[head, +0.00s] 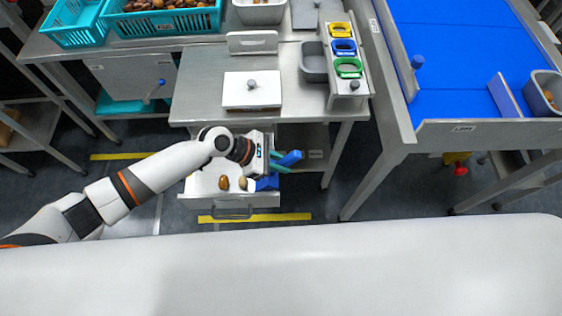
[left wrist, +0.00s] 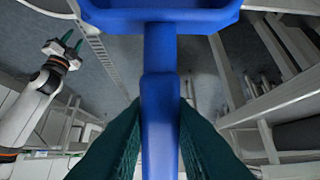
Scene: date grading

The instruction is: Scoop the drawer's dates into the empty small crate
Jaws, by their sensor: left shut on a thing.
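The drawer (head: 270,200) stands open under the steel table, with two brown dates (head: 223,182) showing on its pale floor. My left gripper (head: 277,162) is over the drawer's right part, its green fingers shut on the handle of a blue scoop (head: 267,183). In the left wrist view, the scoop (left wrist: 160,14) runs up from between the fingers (left wrist: 160,130). Whether the scoop holds dates is hidden. A small grey crate (head: 314,75) on the table looks empty. My right gripper (left wrist: 71,42) shows only in the left wrist view, its fingers apart and empty.
A white lidded box (head: 252,90) and a rack with yellow, blue and green rings (head: 347,67) stand on the table. A teal crate of dates (head: 165,24) is behind left. A blue conveyor (head: 460,55) is at right. Table edges overhang the drawer.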

